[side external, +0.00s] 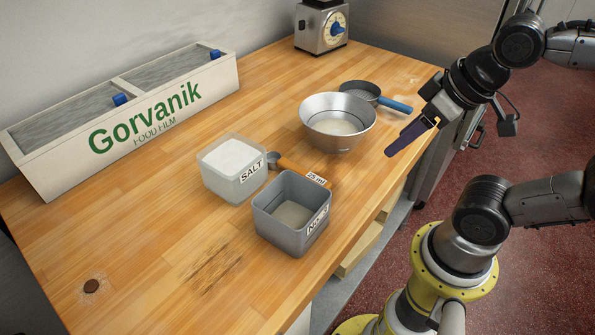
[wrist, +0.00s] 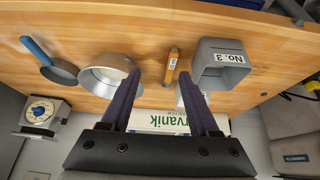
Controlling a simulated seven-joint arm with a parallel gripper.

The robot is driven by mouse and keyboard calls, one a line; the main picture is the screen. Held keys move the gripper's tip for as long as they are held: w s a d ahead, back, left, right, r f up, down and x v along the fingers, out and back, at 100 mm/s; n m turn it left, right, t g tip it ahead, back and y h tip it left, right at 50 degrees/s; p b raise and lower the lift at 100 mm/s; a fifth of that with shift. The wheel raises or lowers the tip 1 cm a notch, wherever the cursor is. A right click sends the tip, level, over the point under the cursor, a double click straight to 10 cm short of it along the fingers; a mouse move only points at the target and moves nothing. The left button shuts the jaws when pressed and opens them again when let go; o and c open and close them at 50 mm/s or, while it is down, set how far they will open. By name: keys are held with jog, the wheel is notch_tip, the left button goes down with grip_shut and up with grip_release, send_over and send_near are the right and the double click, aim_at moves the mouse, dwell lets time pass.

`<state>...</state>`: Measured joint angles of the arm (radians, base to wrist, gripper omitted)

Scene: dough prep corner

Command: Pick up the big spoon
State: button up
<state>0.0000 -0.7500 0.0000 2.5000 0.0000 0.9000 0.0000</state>
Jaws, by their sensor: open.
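In the wrist view the spoon's orange handle (wrist: 171,66) shows between my fingertips and the grey container, nearer the right finger. My gripper (side external: 391,151) is open and empty, above the table's right edge, to the right of the metal bowl (side external: 337,122). In the wrist view my gripper's (wrist: 159,76) two purple fingers are spread apart.
A blue-handled pan or sieve (side external: 360,90) lies behind the metal bowl. A kitchen scale (side external: 322,30) stands at the back. A long "Gorvanik" film box (side external: 125,122) lies along the wall. The front left of the table is mostly clear, with a small brown disc (side external: 91,286).

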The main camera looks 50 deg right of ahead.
jog(key=o, duration=0.4)
jog(key=w+r+m+g, duration=0.2)
jog(key=w+r+m, duration=0.55)
jog(key=w, duration=0.45)
jog(key=m+g, duration=0.2)
jog(key=g, duration=0.2)
send_over(273, 156)
notch_tip(273, 156, down, 17)
jog(key=shift+f, duration=3.15)
